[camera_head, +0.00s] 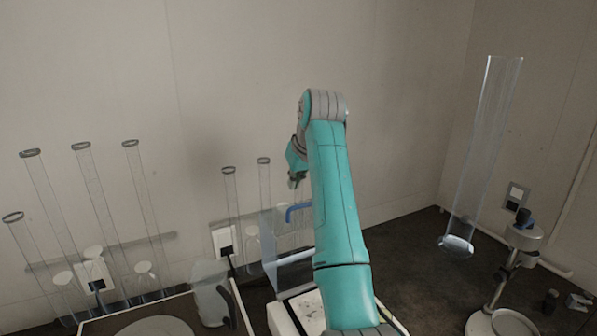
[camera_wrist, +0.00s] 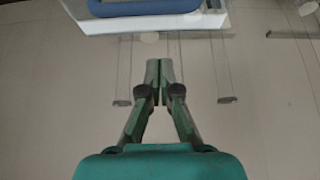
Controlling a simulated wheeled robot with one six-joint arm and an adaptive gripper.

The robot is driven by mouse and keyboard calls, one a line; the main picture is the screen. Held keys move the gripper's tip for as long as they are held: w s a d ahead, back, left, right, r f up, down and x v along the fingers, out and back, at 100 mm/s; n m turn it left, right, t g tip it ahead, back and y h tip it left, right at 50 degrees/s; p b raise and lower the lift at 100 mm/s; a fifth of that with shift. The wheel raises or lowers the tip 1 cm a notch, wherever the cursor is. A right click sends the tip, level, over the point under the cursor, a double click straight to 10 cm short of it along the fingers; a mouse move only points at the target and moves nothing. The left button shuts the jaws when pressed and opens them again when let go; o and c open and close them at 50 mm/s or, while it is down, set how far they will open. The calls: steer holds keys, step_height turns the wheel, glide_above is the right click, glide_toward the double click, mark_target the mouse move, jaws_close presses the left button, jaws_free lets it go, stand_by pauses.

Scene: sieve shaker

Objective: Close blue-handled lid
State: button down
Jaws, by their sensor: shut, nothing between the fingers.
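The blue handle (camera_head: 297,211) of the lid shows in the head view, just left of my arm. It also shows large at the top of the wrist view (camera_wrist: 145,7). The clear lid panel (camera_head: 268,245) stands about upright on a white device (camera_head: 284,318); my arm hides much of the device. My gripper (camera_wrist: 158,62) is shut and empty, its fingertips together in the wrist view, apart from the handle. In the head view, my gripper (camera_head: 294,182) is partly hidden behind my arm, a little above the handle.
Several tall clear tubes (camera_head: 92,190) stand at the left against the wall. A clear jug (camera_head: 211,292) with a dark handle is left of the device. A metal stand (camera_head: 520,250) and a tall clear tube (camera_head: 487,150) are at the right. Dark counter (camera_head: 420,250) lies bare between.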

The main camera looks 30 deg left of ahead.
mark_target(300, 217)
steer(key=x, duration=0.3)
steer(key=shift+s+d+f, duration=0.15)
steer(key=shift+s+d, duration=0.4)
steer(key=shift+d, duration=0.3)
steer(key=shift+s+d+f, duration=0.2)
steer(key=shift+s+d, duration=0.4)
steer(key=shift+d, duration=0.25)
